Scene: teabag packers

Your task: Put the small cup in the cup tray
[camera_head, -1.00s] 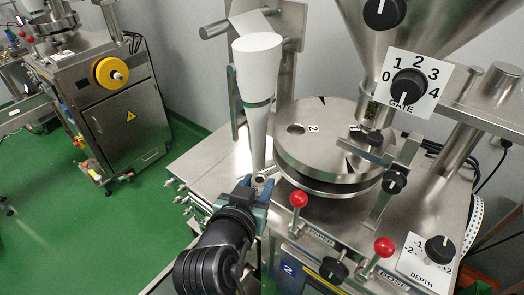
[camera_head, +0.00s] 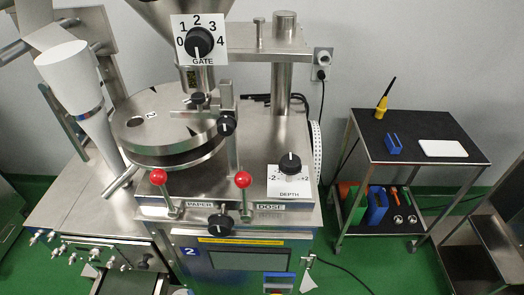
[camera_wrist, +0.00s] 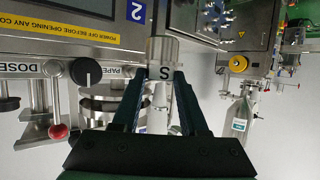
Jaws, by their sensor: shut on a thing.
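The small cup is a metal cylinder (camera_wrist: 163,76) marked "S", seen in the wrist view. My gripper (camera_wrist: 158,82) is shut on it, one dark finger on each side. Neither the cup nor my gripper can be made out in the head view. I cannot identify the cup tray for sure. A flat white rectangular piece (camera_head: 442,148) and a small blue slotted block (camera_head: 393,144) lie on the dark top of the cart at the right.
The packing machine's round metal turret (camera_head: 165,125), red-knobbed levers and funnel fill the left and middle. The cart (camera_head: 365,130) has bare top space and a yellow tool at its back. Its lower shelf holds several coloured items. Green floor lies between machine and cart.

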